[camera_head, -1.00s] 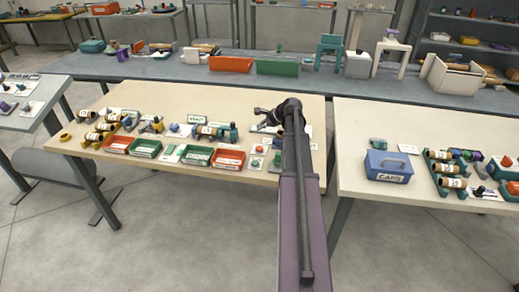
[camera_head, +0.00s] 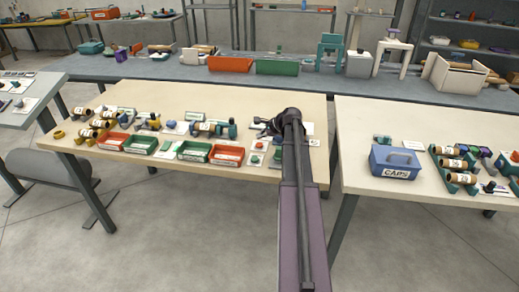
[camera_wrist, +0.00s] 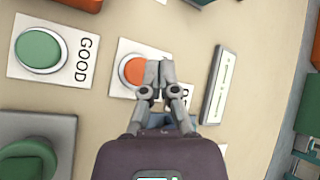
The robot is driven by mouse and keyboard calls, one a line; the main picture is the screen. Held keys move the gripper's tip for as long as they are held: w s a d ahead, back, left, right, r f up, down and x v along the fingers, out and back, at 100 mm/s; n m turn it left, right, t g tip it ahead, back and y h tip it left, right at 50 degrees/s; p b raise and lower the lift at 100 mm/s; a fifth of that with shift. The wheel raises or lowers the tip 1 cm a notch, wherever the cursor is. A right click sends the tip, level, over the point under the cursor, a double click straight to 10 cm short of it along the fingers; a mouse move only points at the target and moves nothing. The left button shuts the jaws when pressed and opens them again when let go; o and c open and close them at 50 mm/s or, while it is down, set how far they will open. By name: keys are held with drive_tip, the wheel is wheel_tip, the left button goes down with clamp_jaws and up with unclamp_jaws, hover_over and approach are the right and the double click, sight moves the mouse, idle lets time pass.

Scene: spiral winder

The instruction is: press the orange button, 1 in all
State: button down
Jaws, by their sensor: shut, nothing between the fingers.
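The orange button (camera_wrist: 132,70) is a round cap on a white plate in the wrist view, its right part hidden behind my fingertips. My gripper (camera_wrist: 158,72) is shut and empty, with its tips overlapping the button's right edge. I cannot tell whether the tips touch the button. The plate's lettering is mostly covered by the fingers. A green button (camera_wrist: 40,49) sits to the left, on a plate marked GOOD. In the head view my arm reaches over the right part of the cream table (camera_head: 190,180), and my fingertips cannot be made out.
A tilted label block (camera_wrist: 217,86) stands just right of my fingers in the wrist view. A grey box with a green knob (camera_wrist: 28,160) is at lower left. In the head view, red and green trays (camera_head: 194,150) line the table's front, and a blue CAPS box (camera_head: 393,162) stands on the right table.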

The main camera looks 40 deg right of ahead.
sight(260, 144)
drive_tip(key=shift+f+b, duration=0.4)
drive_tip(key=shift+f, duration=0.3)
drive_tip(key=shift+f+b, duration=0.85)
idle(2.0)
drive_tip(key=shift+r, duration=0.15)
idle(0.3)
drive_tip(key=shift+r+p, duration=0.75)
drive_tip(key=shift+p, duration=0.1)
drive_tip(key=shift+r, duration=0.1)
drive_tip(key=shift+r+p, duration=2.4)
drive_tip(key=shift+p, duration=0.15)
drive_tip(key=shift+a, duration=0.1)
